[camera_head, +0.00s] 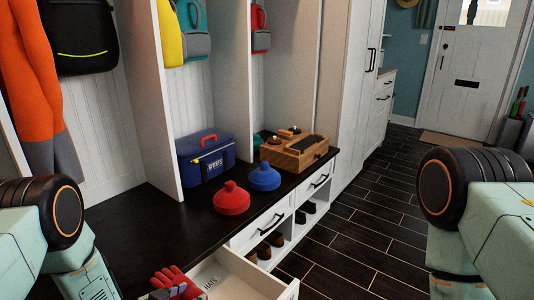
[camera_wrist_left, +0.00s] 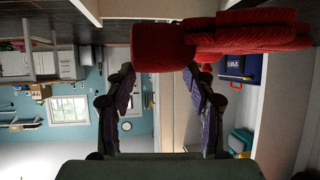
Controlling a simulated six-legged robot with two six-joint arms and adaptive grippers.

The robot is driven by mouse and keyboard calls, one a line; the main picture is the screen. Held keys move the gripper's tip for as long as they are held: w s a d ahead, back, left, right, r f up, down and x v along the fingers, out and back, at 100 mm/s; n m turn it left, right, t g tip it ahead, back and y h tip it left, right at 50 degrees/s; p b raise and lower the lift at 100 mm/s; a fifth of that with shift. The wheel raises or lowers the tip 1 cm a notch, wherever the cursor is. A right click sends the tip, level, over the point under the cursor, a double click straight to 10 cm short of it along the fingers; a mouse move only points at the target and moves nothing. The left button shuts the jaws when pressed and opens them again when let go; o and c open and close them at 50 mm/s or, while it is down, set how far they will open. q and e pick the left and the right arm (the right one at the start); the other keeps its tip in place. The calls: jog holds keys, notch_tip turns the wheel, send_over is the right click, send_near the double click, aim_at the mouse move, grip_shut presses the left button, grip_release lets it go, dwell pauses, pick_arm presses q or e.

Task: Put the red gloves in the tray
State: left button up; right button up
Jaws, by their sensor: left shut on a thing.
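The red gloves (camera_head: 172,277) show at the bottom of the head view, beside the open white drawer. They also show large across the top of the left wrist view (camera_wrist_left: 240,38). My left gripper (camera_wrist_left: 160,75) is shut on the red gloves at its fingertips; only a small dark part of it shows at the bottom edge of the head view. A wooden tray-like box (camera_head: 283,157) with compartments sits on the dark bench; I cannot tell whether it is the tray. My right gripper is out of view.
A red knit hat (camera_head: 231,200), a blue knit hat (camera_head: 264,178) and a blue lunch bag (camera_head: 207,160) stand on the dark bench (camera_head: 150,222). The open white drawer (camera_head: 275,284) juts out below. Shoes (camera_head: 267,245) sit in cubbies. The floor (camera_head: 355,230) at right is clear.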

pick_arm(q)
jog(key=s+a+r+m+h+b, duration=0.1)
jog(key=s+a+r, duration=0.1)
jog(key=s+r, duration=0.15)
jog(key=s+a+r+m+b, duration=0.1)
jog(key=s+a+r, duration=0.1)
jog(key=r, duration=0.3)
jog(key=s+d+r+m+g+h, duration=0.3)
jog(key=s+d+r, duration=0.3)
jog(key=r, duration=0.3)
jog(key=shift+s+d+b, duration=0.2)
jog(key=shift+s+b, duration=0.25)
jog(key=shift+s, duration=0.3)
jog(key=shift+s+d+r+g, duration=0.15)
jog(key=shift+s+d+g, duration=0.05)
jog(key=shift+d+g, duration=0.1)
jog(key=shift+s, duration=0.1)
